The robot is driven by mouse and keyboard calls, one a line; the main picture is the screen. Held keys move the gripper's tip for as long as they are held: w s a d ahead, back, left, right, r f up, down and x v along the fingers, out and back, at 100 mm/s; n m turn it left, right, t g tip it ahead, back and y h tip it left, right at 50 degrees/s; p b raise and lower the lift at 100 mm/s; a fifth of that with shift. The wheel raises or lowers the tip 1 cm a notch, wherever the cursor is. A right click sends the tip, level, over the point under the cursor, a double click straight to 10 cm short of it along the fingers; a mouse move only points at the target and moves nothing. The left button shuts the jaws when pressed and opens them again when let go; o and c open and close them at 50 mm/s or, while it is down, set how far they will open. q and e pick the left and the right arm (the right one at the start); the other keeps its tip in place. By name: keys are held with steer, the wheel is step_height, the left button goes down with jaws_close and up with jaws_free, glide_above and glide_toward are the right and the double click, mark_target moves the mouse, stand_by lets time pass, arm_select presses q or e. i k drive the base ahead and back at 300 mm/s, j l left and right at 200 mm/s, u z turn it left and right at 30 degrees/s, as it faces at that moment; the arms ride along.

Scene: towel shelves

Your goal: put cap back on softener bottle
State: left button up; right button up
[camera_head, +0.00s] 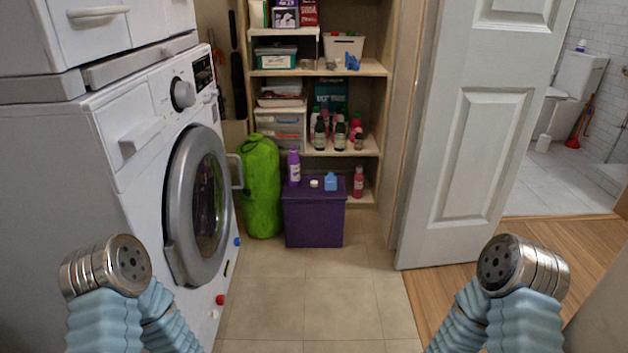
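A purple bottle with a pale label (294,168) stands upright on the lid of a purple box (315,225), at the foot of the shelves. A small whitish round piece (314,183), which looks like a cap, lies on the lid to its right. A small blue container (331,182) stands right of that piece. I cannot tell for sure which of the two is the softener bottle. Both my arms show at the bottom corners with metal joints and light blue sleeves, well short of the box. Neither gripper's fingers show.
A white front-loading washer (130,160) stands at the left, and a green bag (260,187) stands beside the box. Shelves (368,143) hold several bottles and bins. A white door (480,120) stands open at the right. The tiled floor (320,295) before the box is clear.

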mark_target(293, 159)
steer(key=i+j+z, duration=0.1)
steer(key=i+z, duration=0.15)
steer(key=i, duration=0.25)
steer(key=i+j+z, duration=0.15)
steer(key=i+z, duration=0.15)
steer(key=i, duration=0.2)
steer(key=i+j+z, duration=0.25)
steer(key=i, duration=0.25)
steer(key=i+j+z, duration=0.25)
steer(key=i+j, duration=0.2)
